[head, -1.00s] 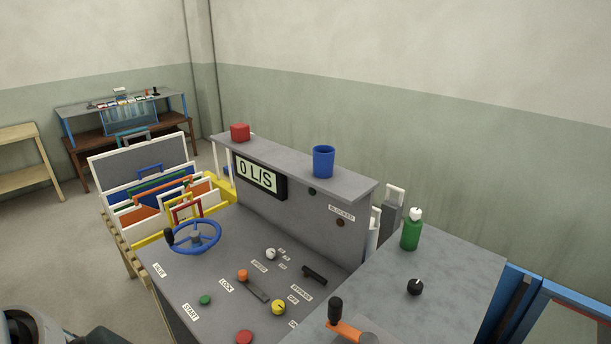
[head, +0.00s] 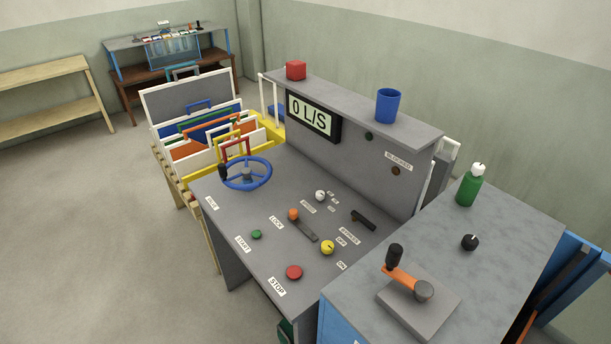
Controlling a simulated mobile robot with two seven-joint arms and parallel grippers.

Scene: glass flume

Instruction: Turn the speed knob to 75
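The speed knob, a small white knob (head: 320,196), stands on the sloped grey control desk (head: 262,212), behind and right of the orange-topped lock lever (head: 294,214). A small label beside it seems to read SPEED. Several tiny scale labels (head: 332,200) lie at its right; their numbers and the knob's pointer are too small to read. Neither of my grippers shows in the head view, and nothing touches the knob.
Around the knob are a blue handwheel (head: 246,174), green start button (head: 256,234), red stop button (head: 294,272), yellow knob (head: 328,247) and black bypass lever (head: 363,219). A blue cup (head: 389,105) and red block (head: 296,70) stand on the ledge. Floor at left is clear.

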